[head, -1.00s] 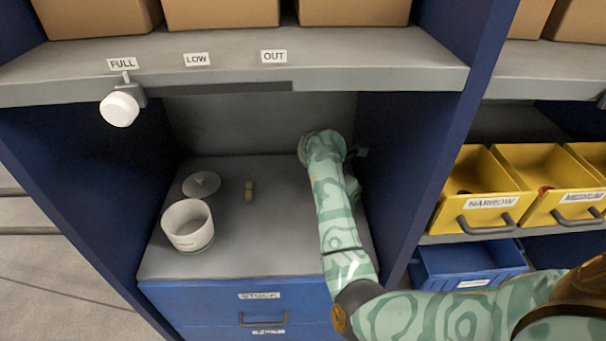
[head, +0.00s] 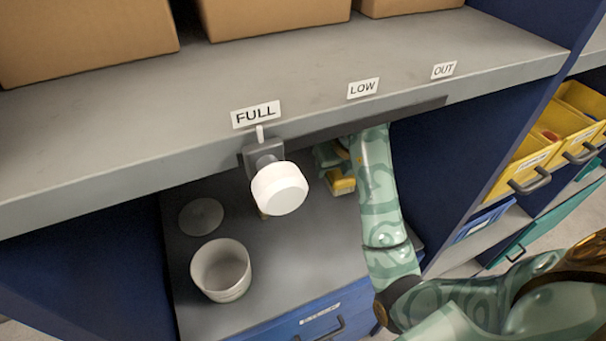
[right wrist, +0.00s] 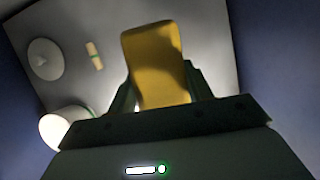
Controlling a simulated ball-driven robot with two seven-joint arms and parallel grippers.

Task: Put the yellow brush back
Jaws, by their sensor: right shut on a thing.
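The yellow brush shows as a yellow block (head: 341,184) below the shelf edge in the head view, partly hidden by my arm. In the right wrist view the yellow brush (right wrist: 156,62) stands between the fingers, large and close. My right gripper (right wrist: 160,92) is shut on it and holds it above the grey cabinet top (head: 290,265). My left gripper is not in view.
A white cup (head: 221,272), a round lid (head: 201,216) and a small tan piece (right wrist: 95,55) are on the cabinet top. A white knob (head: 280,188) juts from the shelf edge at FULL. Yellow bins (head: 530,165) stand right of the blue upright.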

